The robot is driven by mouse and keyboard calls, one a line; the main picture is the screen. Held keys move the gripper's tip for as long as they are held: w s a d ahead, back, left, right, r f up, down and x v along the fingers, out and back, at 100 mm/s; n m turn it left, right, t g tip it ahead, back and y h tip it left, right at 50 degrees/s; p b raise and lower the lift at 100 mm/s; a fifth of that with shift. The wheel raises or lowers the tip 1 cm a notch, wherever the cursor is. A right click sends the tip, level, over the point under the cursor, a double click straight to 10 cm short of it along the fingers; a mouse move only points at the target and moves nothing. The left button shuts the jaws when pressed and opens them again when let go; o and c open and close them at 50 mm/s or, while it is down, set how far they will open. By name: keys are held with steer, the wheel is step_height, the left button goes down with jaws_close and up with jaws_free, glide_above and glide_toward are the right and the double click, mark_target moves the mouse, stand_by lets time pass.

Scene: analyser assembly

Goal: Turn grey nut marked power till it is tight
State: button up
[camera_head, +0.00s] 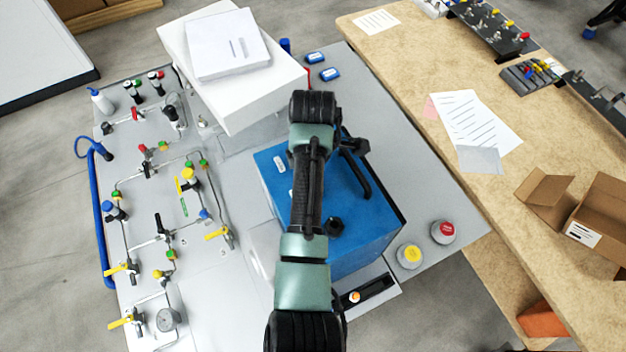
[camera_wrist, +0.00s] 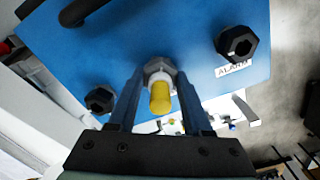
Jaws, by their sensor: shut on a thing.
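The blue box (camera_head: 368,231) stands on the grey panel table in the head view, and its blue face (camera_wrist: 195,40) fills the upper wrist view. A grey nut (camera_wrist: 158,65) sits on that face, with a white collar and a yellow cylindrical end (camera_wrist: 160,98) pointing toward the wrist. My gripper (camera_wrist: 160,80) is shut on the grey nut, one finger on each side. No "power" marking is readable. In the head view my arm hides the nut and my fingers.
A dark hex nut (camera_wrist: 237,43) beside an "ALARM" label is at right; another dark nut (camera_wrist: 100,99) is at left. A white box (camera_head: 235,85) stands behind the blue box. Yellow-topped (camera_head: 410,256) and red-topped (camera_head: 443,232) buttons are at right. Valves and tubing cover the left panel.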

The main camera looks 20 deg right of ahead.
jaws_close()
steer(key=m, duration=1)
steer(key=o, duration=1)
jaws_free()
steer(key=shift+o, duration=0.2)
